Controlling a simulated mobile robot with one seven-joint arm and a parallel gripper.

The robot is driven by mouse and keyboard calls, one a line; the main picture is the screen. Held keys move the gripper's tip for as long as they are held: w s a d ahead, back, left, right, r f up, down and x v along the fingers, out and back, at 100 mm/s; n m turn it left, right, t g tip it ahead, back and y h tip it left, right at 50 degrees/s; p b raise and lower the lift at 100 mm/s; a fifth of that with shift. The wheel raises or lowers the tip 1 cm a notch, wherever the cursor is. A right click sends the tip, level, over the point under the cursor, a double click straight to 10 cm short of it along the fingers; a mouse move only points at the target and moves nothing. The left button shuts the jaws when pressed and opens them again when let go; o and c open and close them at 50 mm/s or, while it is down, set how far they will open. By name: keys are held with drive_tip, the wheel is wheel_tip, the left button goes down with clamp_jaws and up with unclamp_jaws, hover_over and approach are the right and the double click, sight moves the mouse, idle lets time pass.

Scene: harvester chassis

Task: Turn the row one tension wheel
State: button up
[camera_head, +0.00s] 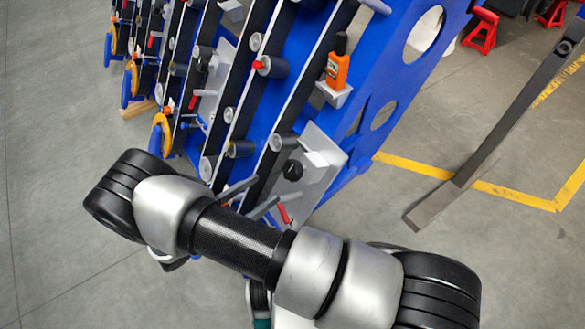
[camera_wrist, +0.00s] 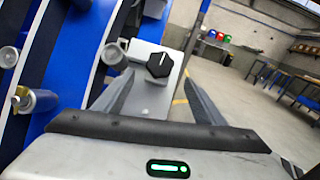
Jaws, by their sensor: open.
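A black knob with a white pointer line, which looks like the tension wheel (camera_wrist: 159,65), is mounted on a grey metal plate (camera_wrist: 146,97) in the wrist view. In the head view the black wheel (camera_head: 292,170) sits on the light plate at the lower end of the blue chassis. My gripper (camera_wrist: 160,76) is open and empty. Its two fingers point toward the plate, with the wheel ahead and between them in the wrist view. In the head view my gripper (camera_head: 267,189) is just left and below the wheel, apparently apart from it.
The blue chassis (camera_head: 385,65) carries black belts and rollers (camera_head: 240,149) close to my gripper's left. A red-handled lever (camera_head: 284,213) is just below the wheel. An orange device (camera_head: 338,70) stands above it. Open floor lies right, crossed by a dark bar (camera_head: 480,160).

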sight(288, 172)
drive_tip(key=x, duration=1.1)
drive_tip(key=shift+w+d, duration=0.25)
drive_tip(key=shift+c, duration=0.4)
drive_tip(key=c, duration=1)
drive_tip(key=shift+f+m+b, duration=0.1)
drive_tip(key=shift+m+b, duration=0.2)
drive_tip(key=m+g+h+b, duration=0.1)
drive_tip(key=m+b, duration=0.1)
drive_tip(key=m, duration=0.1)
drive_tip(key=shift+f, duration=0.1)
drive_tip(key=shift+m+g+h+b, duration=0.5)
drive_tip(key=shift+m+g+b, duration=0.75)
drive_tip(key=shift+m, duration=0.65)
drive_tip(key=shift+r, duration=0.2)
